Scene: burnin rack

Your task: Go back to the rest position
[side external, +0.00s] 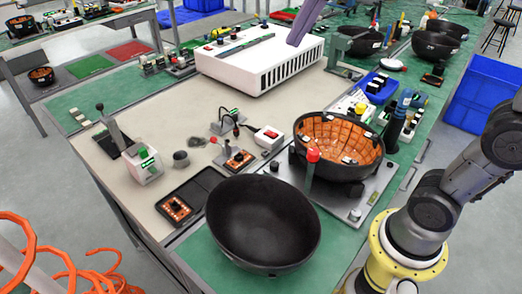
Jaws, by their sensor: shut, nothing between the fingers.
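My gripper is not in view. My dark grey arm rises from a yellow collar at the lower right and leaves the picture at the right edge. The workbench (130,95) has a beige top with green mat areas. On it, a black bowl-shaped shell (262,222) lies at the front edge, open side up. Behind it, a second black shell with an orange lined inside (338,140) sits on a grey metal plate (352,210). A red-knobbed post (312,160) stands in front of this second shell.
A white vented box (262,60) stands at the back, with a purple slanted part (303,22) above it. A lever box (143,163), a black tray (188,197) and a red-button box (268,137) sit left of the shells. Blue bins (485,95) stand at the right.

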